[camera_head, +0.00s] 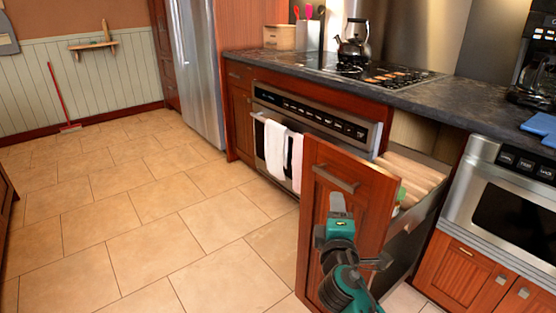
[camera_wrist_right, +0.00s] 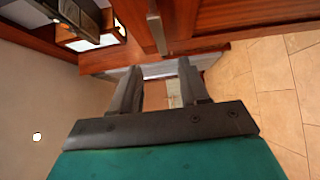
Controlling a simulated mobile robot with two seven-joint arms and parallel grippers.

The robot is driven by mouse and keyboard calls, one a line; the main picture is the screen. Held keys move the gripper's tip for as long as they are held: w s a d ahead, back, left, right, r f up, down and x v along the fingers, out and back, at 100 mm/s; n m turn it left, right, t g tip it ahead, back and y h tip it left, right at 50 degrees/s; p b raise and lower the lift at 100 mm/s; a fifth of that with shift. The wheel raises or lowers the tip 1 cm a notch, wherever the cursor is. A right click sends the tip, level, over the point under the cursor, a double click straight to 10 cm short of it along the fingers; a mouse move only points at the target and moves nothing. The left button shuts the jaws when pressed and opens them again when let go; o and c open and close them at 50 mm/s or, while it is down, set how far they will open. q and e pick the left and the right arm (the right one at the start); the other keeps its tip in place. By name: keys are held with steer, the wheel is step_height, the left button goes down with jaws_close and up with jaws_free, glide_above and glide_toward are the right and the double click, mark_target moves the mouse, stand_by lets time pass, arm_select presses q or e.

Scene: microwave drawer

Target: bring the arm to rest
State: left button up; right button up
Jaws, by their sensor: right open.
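My right arm, teal and dark grey, comes up from the bottom of the head view. Its right gripper (camera_head: 338,202) is in front of the wooden front of a pulled-out drawer (camera_head: 375,205), below the grey bar handle (camera_head: 335,179). In the right wrist view the two dark fingers of the right gripper (camera_wrist_right: 160,75) stand apart with nothing held between them. A grey bar (camera_wrist_right: 157,33), which looks like the handle, shows beyond the fingertips, apart from them. My left gripper is in neither view.
The open drawer holds light wooden boards (camera_head: 410,175) and a green item. A microwave (camera_head: 510,200) is at right, an oven (camera_head: 310,125) with hanging towels (camera_head: 276,150) behind. A kettle (camera_head: 353,45) stands on the stove. The tiled floor (camera_head: 150,215) at left is clear.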

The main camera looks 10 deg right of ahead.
arm_select(q)
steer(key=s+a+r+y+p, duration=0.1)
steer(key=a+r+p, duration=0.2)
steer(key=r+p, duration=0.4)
steer(key=p, duration=0.4)
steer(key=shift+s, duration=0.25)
arm_select(e)
steer(key=s+a+f+m+g+y, duration=0.2)
steer(key=s+f+m+y, duration=0.1)
steer(key=s, duration=0.4)
steer(key=s+a+f+m+g+y, duration=0.2)
steer(key=s+a+m, duration=0.1)
steer(key=s, duration=0.5)
steer(key=s+a+f+m+g+y, duration=0.2)
steer(key=s+f+m+y, duration=0.1)
steer(key=s+m, duration=0.2)
steer(key=shift+s+a+f+y, duration=0.3)
steer(key=shift+s+f, duration=0.05)
steer(key=shift+s, duration=0.8)
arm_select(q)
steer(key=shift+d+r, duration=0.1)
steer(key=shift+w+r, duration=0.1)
arm_select(e)
steer(key=shift+d, duration=0.1)
